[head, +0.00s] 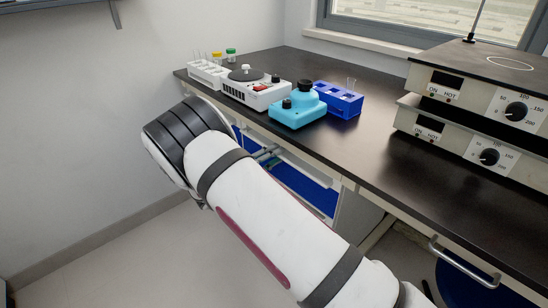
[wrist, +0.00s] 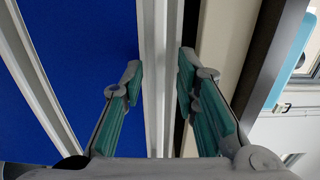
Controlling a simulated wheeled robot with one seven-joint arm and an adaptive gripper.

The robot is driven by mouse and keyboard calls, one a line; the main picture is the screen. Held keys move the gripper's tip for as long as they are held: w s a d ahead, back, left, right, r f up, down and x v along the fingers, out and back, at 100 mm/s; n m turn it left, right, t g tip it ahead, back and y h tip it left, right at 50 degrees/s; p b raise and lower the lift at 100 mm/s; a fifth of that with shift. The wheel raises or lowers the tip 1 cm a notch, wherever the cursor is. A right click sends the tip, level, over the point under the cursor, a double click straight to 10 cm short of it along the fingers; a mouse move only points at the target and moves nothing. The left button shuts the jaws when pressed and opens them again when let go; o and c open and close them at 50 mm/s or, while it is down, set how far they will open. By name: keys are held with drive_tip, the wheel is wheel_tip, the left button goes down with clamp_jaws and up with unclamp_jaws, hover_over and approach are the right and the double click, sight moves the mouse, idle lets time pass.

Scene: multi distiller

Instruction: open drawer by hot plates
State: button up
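Two stacked hot plates (head: 485,72) with dials stand at the right of the black bench. Below the bench edge near them is a metal bar handle (head: 462,262). Little of the drawer front shows, and it looks shut. My arm reaches to the left, away from that handle. My gripper (wrist: 160,68) is open in the wrist view, its teal fingers apart. A pale vertical bar (wrist: 161,25) runs between or just beyond the fingertips; I cannot tell whether they touch it. In the head view my gripper is mostly hidden behind my arm.
On the bench top (head: 385,165) stand a blue rack (head: 340,100), a turquoise device (head: 297,108), a white device (head: 256,92) and a white tube rack (head: 206,72). A blue panel (wrist: 85,60) fills the left of the wrist view. Floor at lower left is clear.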

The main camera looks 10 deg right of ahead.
clamp_jaws()
